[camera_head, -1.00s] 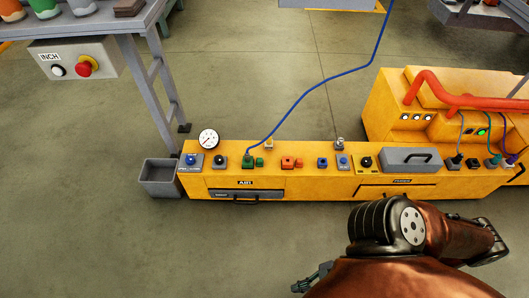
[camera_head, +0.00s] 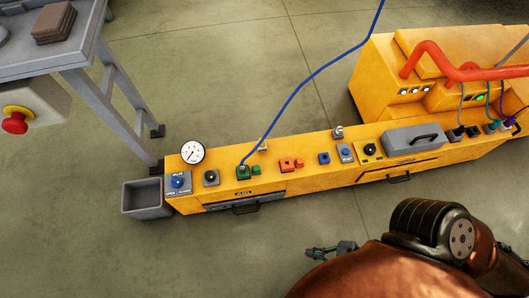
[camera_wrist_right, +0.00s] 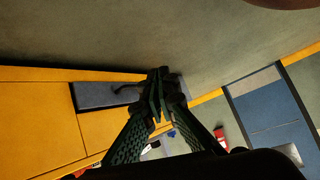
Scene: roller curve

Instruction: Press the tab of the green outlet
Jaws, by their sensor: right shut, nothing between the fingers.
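The green outlet (camera_head: 242,173) sits on the top of the long yellow bench (camera_head: 300,176), with a blue hose rising from it. A small green tab (camera_head: 255,170) lies just to its right. My right gripper (camera_head: 312,252) is in front of the bench, below and right of the outlet in the head view, apart from it. Its fingers are shut and empty; they also show in the right wrist view (camera_wrist_right: 160,82), in front of a grey drawer front with a dark handle. The outlet cannot be made out in the wrist view. My left gripper is not in view.
Orange (camera_head: 287,164) and blue (camera_head: 323,158) fittings stand right of the outlet, a black knob (camera_head: 211,177) and a gauge (camera_head: 192,152) left. A grey bin (camera_head: 143,198) stands at the bench's left end. The floor in front is open.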

